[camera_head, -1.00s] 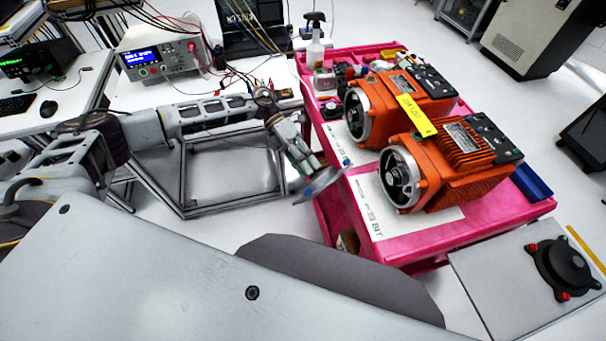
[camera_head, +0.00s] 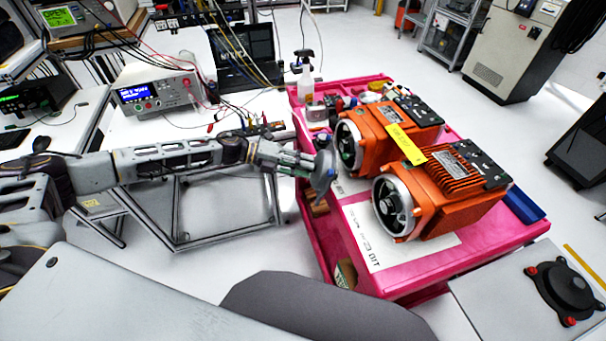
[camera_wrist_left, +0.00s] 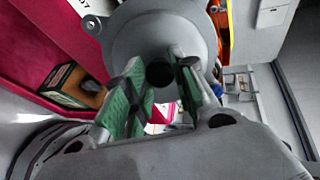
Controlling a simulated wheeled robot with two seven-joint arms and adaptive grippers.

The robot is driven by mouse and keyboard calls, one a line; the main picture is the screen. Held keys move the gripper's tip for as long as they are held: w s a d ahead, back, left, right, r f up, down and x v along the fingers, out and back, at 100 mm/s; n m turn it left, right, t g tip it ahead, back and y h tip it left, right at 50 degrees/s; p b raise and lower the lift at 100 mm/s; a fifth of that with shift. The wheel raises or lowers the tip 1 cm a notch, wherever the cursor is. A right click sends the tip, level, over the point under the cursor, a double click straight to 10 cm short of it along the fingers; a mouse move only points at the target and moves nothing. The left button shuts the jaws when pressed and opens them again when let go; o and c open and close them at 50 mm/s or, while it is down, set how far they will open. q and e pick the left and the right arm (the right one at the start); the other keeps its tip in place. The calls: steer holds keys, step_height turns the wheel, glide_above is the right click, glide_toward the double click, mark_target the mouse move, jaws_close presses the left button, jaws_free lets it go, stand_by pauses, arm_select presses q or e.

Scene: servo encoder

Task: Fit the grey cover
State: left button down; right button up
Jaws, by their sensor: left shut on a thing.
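My left gripper (camera_head: 304,167) is shut on the grey cover (camera_head: 325,172), a round disc held at the left edge of the pink cart. In the left wrist view the cover (camera_wrist_left: 160,30) fills the top centre, with the green-padded fingers (camera_wrist_left: 160,95) around its middle. The disc stands nearly edge-on in the head view, beside the orange motors and apart from the front one. The front motor (camera_head: 455,198) has an open round grey end facing left, with a hub inside. The back motor (camera_head: 405,122) has a similar end, partly behind the cover. My right gripper is out of view.
The pink cart (camera_head: 420,278) carries both motors, a white printed sheet (camera_head: 375,250), a blue bin (camera_head: 523,205) and a spray bottle (camera_head: 305,80). A yellow tag (camera_head: 406,143) lies across the motors. A bench with a power supply (camera_head: 155,92) stands behind my left arm.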

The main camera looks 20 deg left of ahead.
mark_target(320, 151)
arm_select(q)
steer(key=w+n+t, duration=0.1)
steer(key=w+a+n+t, duration=0.1)
steer(key=shift+w+a+t, duration=0.1)
steer(key=shift+w+t, duration=0.15)
steer(key=shift+t, duration=0.15)
steer(key=w+n+t, duration=0.1)
steer(key=w+a+f+t, duration=0.1)
steer(key=t, duration=0.1)
steer(key=shift+w+a+n, duration=0.1)
steer(key=shift+n, duration=0.3)
steer(key=shift+h, duration=0.4)
steer(key=shift+w+d, duration=0.2)
steer(key=shift+d, duration=0.05)
steer(key=shift+b+x, duration=0.5)
steer(key=shift+x, duration=2.65)
steer(key=shift+w+d, duration=0.3)
steer(key=shift+d, duration=0.05)
